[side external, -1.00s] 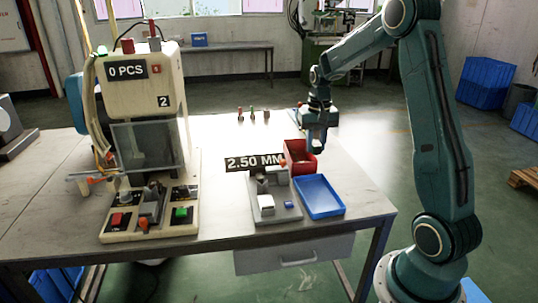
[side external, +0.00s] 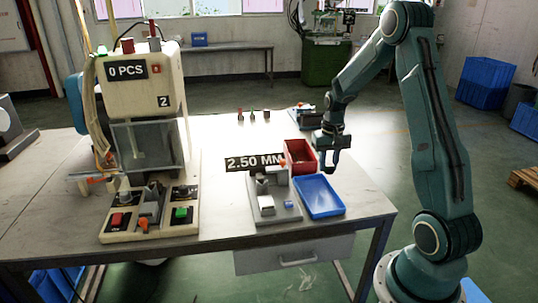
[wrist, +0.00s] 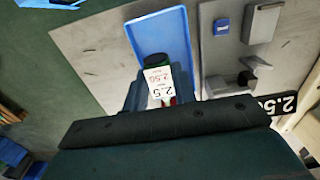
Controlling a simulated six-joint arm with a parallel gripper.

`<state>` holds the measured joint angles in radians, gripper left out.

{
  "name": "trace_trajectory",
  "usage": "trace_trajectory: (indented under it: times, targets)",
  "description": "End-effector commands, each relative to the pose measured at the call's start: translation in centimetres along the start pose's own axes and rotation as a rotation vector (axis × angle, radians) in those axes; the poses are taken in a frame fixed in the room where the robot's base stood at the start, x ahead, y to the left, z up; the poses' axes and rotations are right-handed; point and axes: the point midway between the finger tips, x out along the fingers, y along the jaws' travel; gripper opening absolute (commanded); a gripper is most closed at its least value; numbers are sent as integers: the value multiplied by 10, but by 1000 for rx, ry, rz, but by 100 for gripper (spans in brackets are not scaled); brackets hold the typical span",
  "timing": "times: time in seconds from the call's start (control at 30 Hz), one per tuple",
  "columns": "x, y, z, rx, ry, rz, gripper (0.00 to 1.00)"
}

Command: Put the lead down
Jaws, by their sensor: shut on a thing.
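My gripper (side external: 330,167) is beside the red bin and above the far end of the blue tray (side external: 342,208). In the wrist view my gripper (wrist: 156,92) is shut on the lead (wrist: 157,61), seen as a dark, round-ended piece with a white label reading 2.5 and 2.50. The lead overlaps the near end of the blue tray (wrist: 165,30) in that view; its height above the tray is hard to tell. Most of the lead is hidden behind my gripper, and it is too small to make out in the side view.
A grey measuring fixture (side external: 265,207) with a 2.50 MM display (side external: 250,162) stands left of the tray. A red bin (side external: 299,160) is behind the tray. A press machine (side external: 140,90) stands at the left. Several small upright pieces (side external: 252,115) stand at the back.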

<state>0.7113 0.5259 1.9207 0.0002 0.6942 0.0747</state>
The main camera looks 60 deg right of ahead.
Motion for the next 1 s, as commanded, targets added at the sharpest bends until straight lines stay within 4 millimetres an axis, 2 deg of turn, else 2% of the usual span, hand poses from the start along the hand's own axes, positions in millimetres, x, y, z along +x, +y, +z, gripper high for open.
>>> trace_trajectory:
  times: [0.03,0.3,0.5,1.0]
  targets:
    - [11,0,1,0,-5,0,1]
    - [62,0,1,0,-4,0,1]
    - [92,0,0,0,-2,0,1]
    - [111,0,0,0,-1,0,1]
